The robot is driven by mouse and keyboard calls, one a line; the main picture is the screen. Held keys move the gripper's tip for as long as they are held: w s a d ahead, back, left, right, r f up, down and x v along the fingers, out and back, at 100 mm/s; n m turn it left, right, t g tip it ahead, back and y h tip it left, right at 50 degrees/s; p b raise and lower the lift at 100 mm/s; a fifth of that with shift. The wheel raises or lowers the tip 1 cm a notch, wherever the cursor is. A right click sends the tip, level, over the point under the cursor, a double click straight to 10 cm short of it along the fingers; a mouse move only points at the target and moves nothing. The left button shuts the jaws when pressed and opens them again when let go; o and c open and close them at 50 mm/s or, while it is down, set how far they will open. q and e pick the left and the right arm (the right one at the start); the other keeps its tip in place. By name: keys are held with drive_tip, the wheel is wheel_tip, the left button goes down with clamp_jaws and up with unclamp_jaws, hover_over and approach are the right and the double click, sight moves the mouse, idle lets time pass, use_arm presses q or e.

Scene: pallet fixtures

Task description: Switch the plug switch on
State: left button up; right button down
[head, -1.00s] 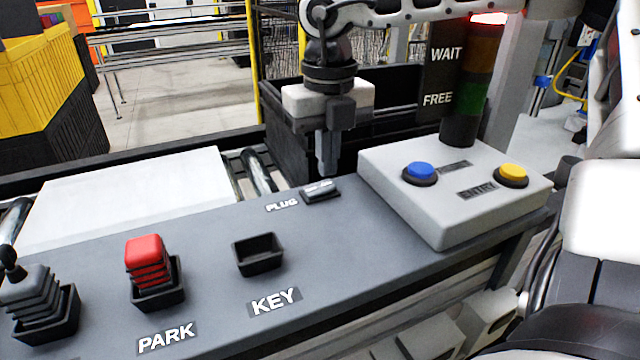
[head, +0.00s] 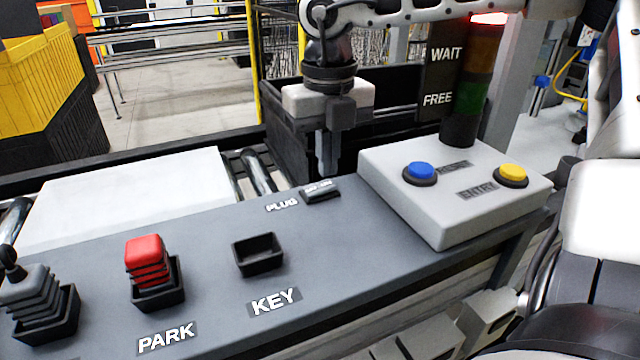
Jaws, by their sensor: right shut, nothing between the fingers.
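The plug switch (head: 321,192) is a small grey rocker in a dark frame at the back edge of the grey console, right of the PLUG label (head: 281,206). My right gripper (head: 328,172) points straight down with its fingers shut and empty. Its tips are at the back side of the switch, very close to it. I cannot tell whether they touch it. The rocker's tilt is too small to read. My left gripper is not in view.
A light grey box with a blue button (head: 420,172) and a yellow button (head: 512,174) stands right of the switch. A signal tower (head: 466,100) rises behind it. A red PARK block (head: 147,258), an empty KEY socket (head: 258,255) and a grey lever (head: 36,292) are to the left.

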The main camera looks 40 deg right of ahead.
sight(327, 184)
drive_tip(key=shift+f+b, duration=1)
idle(0.4)
drive_tip(key=shift+r, duration=0.1)
drive_tip(key=shift+r+p, duration=2.25)
drive_tip(key=shift+r, duration=1.3)
drive_tip(key=shift+f, duration=0.1)
